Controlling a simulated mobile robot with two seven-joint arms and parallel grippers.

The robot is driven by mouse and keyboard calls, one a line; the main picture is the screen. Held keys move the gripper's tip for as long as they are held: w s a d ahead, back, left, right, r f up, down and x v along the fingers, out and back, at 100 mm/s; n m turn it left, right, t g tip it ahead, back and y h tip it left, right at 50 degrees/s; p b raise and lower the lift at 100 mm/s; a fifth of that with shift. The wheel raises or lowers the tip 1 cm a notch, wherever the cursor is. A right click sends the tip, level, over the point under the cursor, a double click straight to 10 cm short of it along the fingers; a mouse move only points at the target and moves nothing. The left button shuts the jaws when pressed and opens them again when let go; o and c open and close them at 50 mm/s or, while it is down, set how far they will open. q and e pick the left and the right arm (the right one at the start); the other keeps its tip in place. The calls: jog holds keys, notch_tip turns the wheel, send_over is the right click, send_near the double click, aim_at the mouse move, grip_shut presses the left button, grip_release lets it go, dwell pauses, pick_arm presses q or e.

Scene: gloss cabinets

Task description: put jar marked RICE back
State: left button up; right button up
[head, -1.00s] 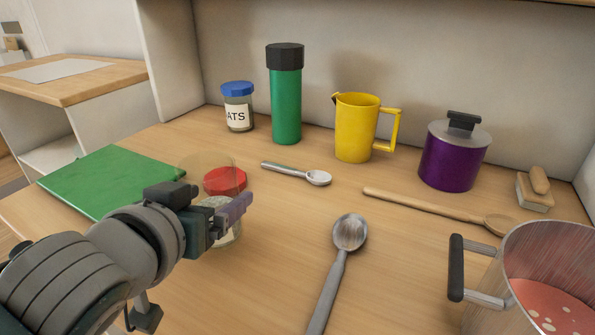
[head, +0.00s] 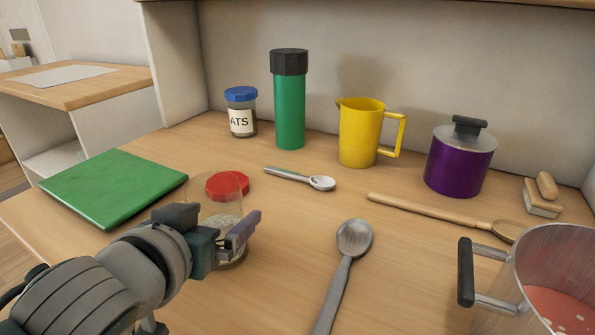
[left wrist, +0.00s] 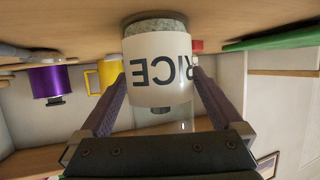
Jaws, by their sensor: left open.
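The jar marked RICE (left wrist: 160,70) is clear, with a white label and pale grains at its base. It stands on the table and fills the middle of the left wrist view, upside down there. In the head view its clear wall (head: 230,207) shows partly behind my left gripper (head: 245,228). That gripper is open, with one finger on each side of the jar. The jar's top looks uncovered. A red lid (head: 228,186) lies on the table just behind it, also in the left wrist view (left wrist: 197,45). My right gripper is out of view.
A green board (head: 112,186) lies left of the jar. Behind are a blue-lidded jar (head: 241,112), green canister (head: 290,112), yellow jug (head: 361,132) and purple pot (head: 459,165). Spoons (head: 353,240) lie to the right, near a large pot (head: 555,275).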

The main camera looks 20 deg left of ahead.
pick_arm(q)
jog(key=s+d+g, duration=0.1)
jog(key=s, duration=0.3)
jog(key=s+r+g+p, duration=0.1)
jog(key=s+g, duration=0.1)
jog(key=s, duration=0.3)
jog(key=s+d+r+m+g+h+p, duration=0.1)
jog(key=s, duration=0.4)
jog(key=shift+d+g, duration=0.35)
jog(key=shift+g, duration=0.05)
jog(key=s+d+m+g+h, duration=0.2)
jog(key=s+d+m+g, duration=0.1)
jog(key=s, duration=0.4)
jog(key=shift+d+f+m+g, duration=0.25)
jog(key=shift+f+m+g, duration=0.1)
jog(key=shift+g, duration=0.55)
